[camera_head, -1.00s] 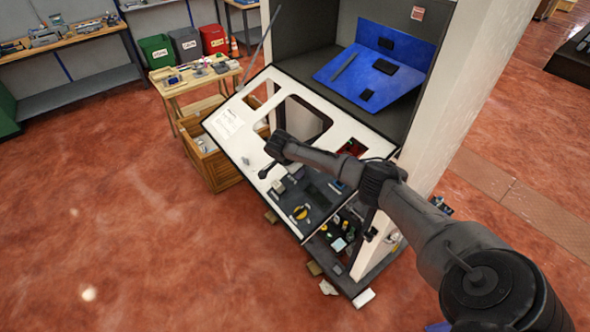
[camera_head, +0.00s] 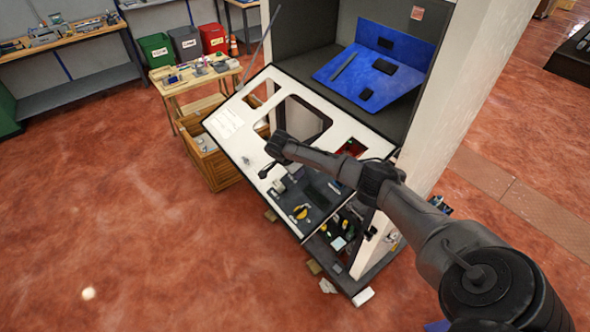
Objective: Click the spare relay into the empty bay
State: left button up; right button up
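The dispenser (camera_head: 340,95) stands open, with its white front panel (camera_head: 355,128) tilted out and its cut-outs showing. My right arm reaches in from the right across the panel. Its gripper (camera_head: 266,170) is over the panel's left-middle part, small and dark, and I cannot tell whether it is open or shut or holds anything. Small dark, grey and yellow parts (camera_head: 301,211) lie at the panel's lower part. I cannot pick out the spare relay or the empty bay among them. My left gripper is not in view.
A wooden crate (camera_head: 222,172) and a small wooden table (camera_head: 190,82) with parts stand left of the dispenser. Green, grey and red bins (camera_head: 214,39) stand behind. Loose scraps (camera_head: 328,286) lie by the dispenser's foot. The red floor at left is clear.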

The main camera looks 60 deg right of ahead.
jog(key=shift+d+f, duration=0.15)
jog(key=shift+f, duration=0.25)
dwell(0.7)
jog(key=o, duration=0.9)
jog(key=shift+o, duration=1.1)
jog(key=shift+s, duration=0.2)
jog(key=shift+o, duration=0.3)
jog(key=shift+w+r, duration=0.1)
jog(key=shift+w, duration=0.05)
jog(key=o, duration=0.4)
jog(key=shift+r, duration=0.15)
jog(key=shift+p+v, duration=1.15)
jog(key=shift+v, duration=1.7)
